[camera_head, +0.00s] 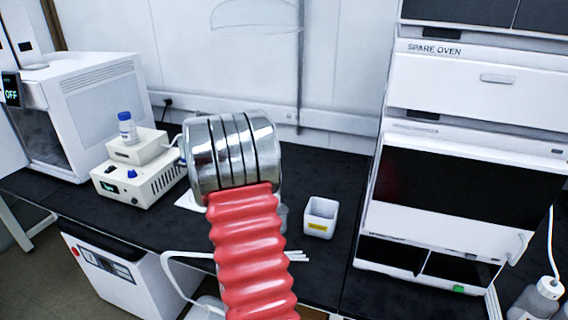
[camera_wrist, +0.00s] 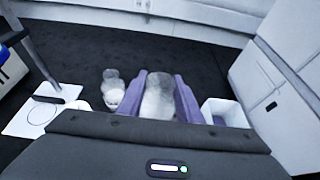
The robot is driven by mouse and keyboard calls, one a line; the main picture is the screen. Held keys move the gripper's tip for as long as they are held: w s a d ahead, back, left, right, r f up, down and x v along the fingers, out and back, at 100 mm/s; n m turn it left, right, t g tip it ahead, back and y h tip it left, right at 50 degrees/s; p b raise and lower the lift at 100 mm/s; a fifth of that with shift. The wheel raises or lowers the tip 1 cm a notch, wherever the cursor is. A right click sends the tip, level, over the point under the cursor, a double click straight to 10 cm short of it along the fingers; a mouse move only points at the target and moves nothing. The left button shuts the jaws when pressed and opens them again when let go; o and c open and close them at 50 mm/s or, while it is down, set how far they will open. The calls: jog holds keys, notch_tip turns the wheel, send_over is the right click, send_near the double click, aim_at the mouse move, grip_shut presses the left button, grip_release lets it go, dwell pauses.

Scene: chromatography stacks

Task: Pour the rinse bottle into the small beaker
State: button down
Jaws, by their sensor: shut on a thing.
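My gripper (camera_wrist: 160,78) shows in the wrist view with two purple fingers, shut on a clear, whitish bottle (camera_wrist: 158,100), which looks like the rinse bottle. Its lower part is hidden by the dark gripper body, and I cannot tell its tilt or contents. A small clear glass vessel (camera_wrist: 112,92) stands on the dark bench just left of the fingers, apart from them. It may be the small beaker, but its shape is unclear. In the head view my arm hides the gripper and the held bottle.
A white open bin with a yellow label (camera_head: 320,218) stands right of my arm; it shows in the wrist view (camera_wrist: 226,108) too. A white plate (camera_wrist: 45,106) with a stand lies left. A blue-capped bottle (camera_head: 127,130) sits on white equipment. The oven stack (camera_head: 455,190) bounds the right.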

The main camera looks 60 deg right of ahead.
jog(key=w+a+f+n+t+y, duration=0.15)
jog(key=w+a+n+t, duration=0.45)
jog(key=a, duration=1)
jog(key=w+a+n+t+y, duration=0.2)
jog(key=w+a+n+y, duration=0.1)
jog(key=a, duration=1.8)
jog(key=w+a+f+n+t+y, duration=0.1)
jog(key=w+a+n+t+y, duration=0.2)
jog(key=a, duration=1.8)
jog(key=shift+w+a+n+y, duration=0.2)
jog(key=shift+w+n+y, duration=0.3)
jog(key=shift+w+y, duration=0.4)
jog(key=shift+d, duration=0.1)
